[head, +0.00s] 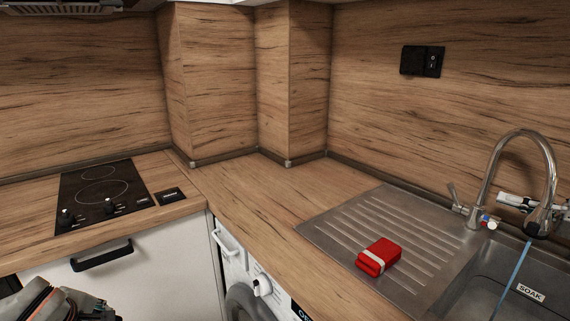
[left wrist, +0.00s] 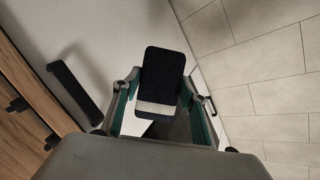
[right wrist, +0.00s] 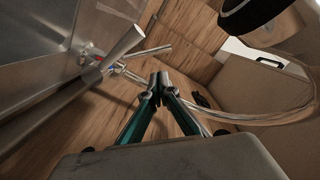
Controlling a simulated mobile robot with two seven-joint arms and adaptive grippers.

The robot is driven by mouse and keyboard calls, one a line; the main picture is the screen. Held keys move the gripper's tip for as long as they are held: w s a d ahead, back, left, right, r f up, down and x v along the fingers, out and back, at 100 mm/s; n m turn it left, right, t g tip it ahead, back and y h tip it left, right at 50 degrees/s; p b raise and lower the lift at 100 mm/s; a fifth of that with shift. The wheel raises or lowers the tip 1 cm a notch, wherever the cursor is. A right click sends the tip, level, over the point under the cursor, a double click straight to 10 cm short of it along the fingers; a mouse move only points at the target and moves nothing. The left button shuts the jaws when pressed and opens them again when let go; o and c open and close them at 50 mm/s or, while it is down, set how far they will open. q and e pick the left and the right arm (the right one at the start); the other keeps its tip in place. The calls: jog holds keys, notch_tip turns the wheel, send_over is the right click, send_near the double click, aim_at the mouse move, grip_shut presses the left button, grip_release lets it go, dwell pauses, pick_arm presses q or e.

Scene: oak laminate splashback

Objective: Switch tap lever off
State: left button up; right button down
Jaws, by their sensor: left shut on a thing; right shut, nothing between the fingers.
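The tap (head: 540,150) is a tall chrome arch over the sink, with a slim chrome lever (head: 453,193) on the left of its base, tilted up. A thin blue stream (head: 513,278) hangs below the spout. My right gripper (head: 501,198) is shut and empty, beside the tap column and to the right of the lever. In the right wrist view its closed fingertips (right wrist: 160,86) appear apart from the lever (right wrist: 152,51); the spout arches on the right. My left gripper (left wrist: 158,103) is shut on a black block with a pale band (left wrist: 163,72).
A red block with a pale band (head: 379,256) lies on the ribbed drainboard (head: 330,228). A sink labelled SOAK (head: 465,285) is at the right. A hob (head: 85,205) is at the left, a washing machine (head: 235,262) below. The counter corner is clear.

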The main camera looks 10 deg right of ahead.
aim_at(457, 198)
pick_arm(q)
jog(key=shift+s+r, duration=0.1)
jog(key=shift+s, duration=0.05)
pick_arm(e)
jog(key=shift+s, duration=0.2)
